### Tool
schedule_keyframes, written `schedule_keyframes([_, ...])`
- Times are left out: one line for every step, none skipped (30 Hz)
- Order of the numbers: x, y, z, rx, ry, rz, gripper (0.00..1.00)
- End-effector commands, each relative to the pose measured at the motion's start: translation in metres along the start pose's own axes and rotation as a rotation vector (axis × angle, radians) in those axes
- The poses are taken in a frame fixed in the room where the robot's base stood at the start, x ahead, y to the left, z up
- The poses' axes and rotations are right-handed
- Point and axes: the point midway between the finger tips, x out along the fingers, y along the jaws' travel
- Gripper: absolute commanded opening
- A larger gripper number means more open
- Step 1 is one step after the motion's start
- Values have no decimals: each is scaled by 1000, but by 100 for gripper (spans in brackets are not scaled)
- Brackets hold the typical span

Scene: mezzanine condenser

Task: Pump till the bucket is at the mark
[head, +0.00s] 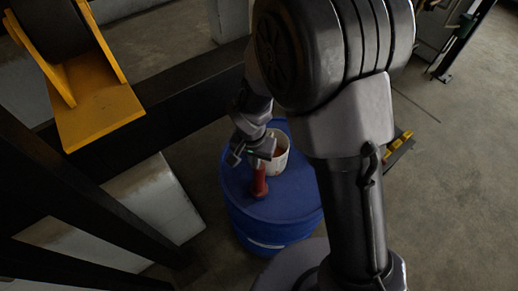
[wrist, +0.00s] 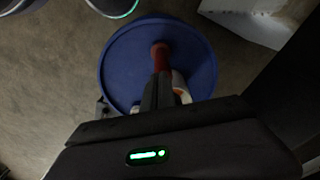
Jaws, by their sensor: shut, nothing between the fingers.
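A blue drum (head: 236,193) stands upright on the floor, and its round top fills the middle of the wrist view (wrist: 120,60). A red upright pump part (head: 259,182) is on the drum top; it also shows in the wrist view (wrist: 160,55). A white bucket (head: 272,166) sits on the drum beside it. In the wrist view the bucket (wrist: 179,84) is mostly hidden by my fingers. Its mark and fill level cannot be made out. My gripper (head: 252,156) is shut and empty, close above the red part; its fingers (wrist: 157,92) overlap that part's lower end in the wrist view. Contact cannot be told.
A dark beam (head: 175,95) runs behind the drum, and dark posts (head: 75,190) stand at the left. A yellow bracket (head: 95,105) is at upper left. A pale block (head: 150,210) lies left of the drum. Floor at the right (head: 465,190) is open.

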Motion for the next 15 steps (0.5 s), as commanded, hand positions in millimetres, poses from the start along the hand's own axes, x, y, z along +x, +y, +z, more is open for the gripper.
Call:
schedule_keyframes([-2,0,0,0,1,0,0])
schedule_keyframes([-3,0,0,0,1,-1,0])
schedule_keyframes([-8,0,-1,1,2,-1,0])
schedule_keyframes([-12,-1,-1,1,3,-2,0])
schedule_keyframes([-17,-1,-1,1,3,-2,0])
schedule_keyframes([-26,-1,-1,0,4,-3,0])
schedule_keyframes([-33,-1,-1,0,4,-3,0])
schedule_keyframes([-41,-1,-1,0,5,-4,0])
schedule_keyframes([-51,-1,-1,0,5,-4,0])
schedule_keyframes([-58,-1,-1,0,4,-4,0])
schedule_keyframes([-66,-1,0,1,5,-4,0])
schedule_keyframes([-76,-1,0,0,4,-4,0])
schedule_keyframes([-84,-1,0,0,4,-4,0])
schedule_keyframes([-91,-1,0,1,4,-4,0])
schedule_keyframes([-101,-1,0,0,4,-3,0])
